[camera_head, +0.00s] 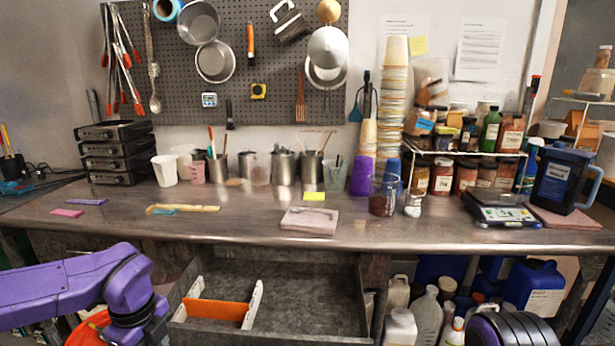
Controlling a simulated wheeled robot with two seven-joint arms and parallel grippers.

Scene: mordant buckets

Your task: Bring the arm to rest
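My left arm, purple with black joints, comes in from the left edge and bends down at the lower left, in front of the bench. Its end runs out of the bottom of the head view, so my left gripper and its fingers do not show. A black ridged part with a purple edge at the bottom right looks like part of my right arm. My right gripper does not show. I see nothing held by either arm.
The metal workbench (250,229) carries cups, jars, a scale (500,210) and a blue jug (565,178). Below it, an open grey drawer (310,300) holds an orange and white divider (216,309). Bottles and blue containers (534,289) stand under the bench at right.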

